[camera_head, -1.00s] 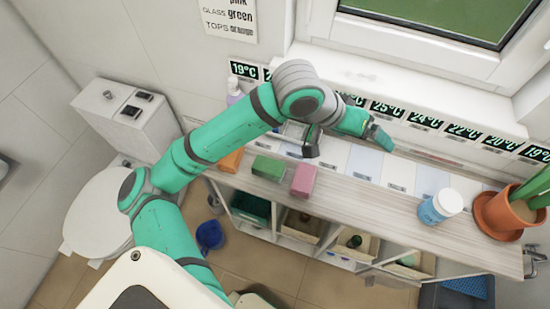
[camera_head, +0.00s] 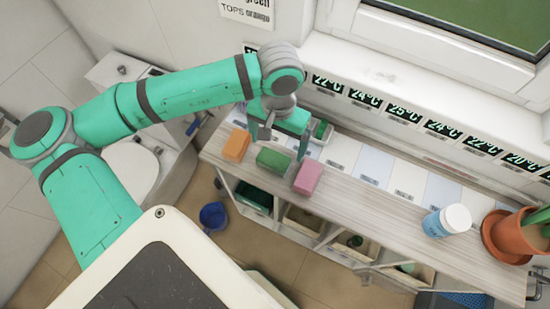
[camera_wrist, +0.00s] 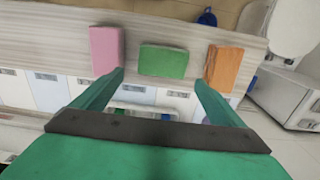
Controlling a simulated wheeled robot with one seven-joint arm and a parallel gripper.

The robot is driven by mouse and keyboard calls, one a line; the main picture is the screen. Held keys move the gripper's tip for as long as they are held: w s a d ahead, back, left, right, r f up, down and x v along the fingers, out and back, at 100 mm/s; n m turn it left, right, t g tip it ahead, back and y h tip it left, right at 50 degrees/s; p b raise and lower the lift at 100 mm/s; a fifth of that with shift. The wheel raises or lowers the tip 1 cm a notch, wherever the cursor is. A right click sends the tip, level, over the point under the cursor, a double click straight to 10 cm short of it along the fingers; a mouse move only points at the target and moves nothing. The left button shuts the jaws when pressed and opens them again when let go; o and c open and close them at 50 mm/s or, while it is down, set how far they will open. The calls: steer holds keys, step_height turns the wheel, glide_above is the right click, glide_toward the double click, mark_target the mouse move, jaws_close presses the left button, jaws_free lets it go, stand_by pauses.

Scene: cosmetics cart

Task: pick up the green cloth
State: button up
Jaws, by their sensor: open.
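The green cloth (camera_head: 273,160) is a folded block on the wooden shelf top, between an orange block and a pink block. In the wrist view the green cloth (camera_wrist: 163,61) lies ahead of the gap between my fingertips. My gripper (camera_head: 283,146) is open and empty, above the shelf beside the cloth, with its fingers spread wider than the cloth. In the wrist view my gripper (camera_wrist: 158,80) has one finger toward the pink block and one toward the orange block. I cannot tell the exact height of the fingertips over the shelf.
The orange block (camera_head: 236,145) and the pink block (camera_head: 308,177) flank the cloth closely. A white and blue jar (camera_head: 447,220) and a potted plant (camera_head: 510,236) stand at the right of the shelf. Temperature displays (camera_head: 397,112) line the wall behind. A blue bucket (camera_head: 213,216) is on the floor.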

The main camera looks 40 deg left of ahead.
mark_target(276, 155)
steer(key=shift+w+f, duration=0.1)
steer(key=shift+f, duration=0.45)
steer(key=f, duration=0.2)
steer(key=s+f, duration=0.1)
steer(key=f, duration=0.1)
steer(key=shift+a, duration=0.1)
steer(key=shift+f, duration=0.45)
steer(key=shift+w, duration=0.1)
steer(key=c, duration=1.2)
steer(key=shift+r, duration=0.15)
steer(key=shift+c, duration=0.2)
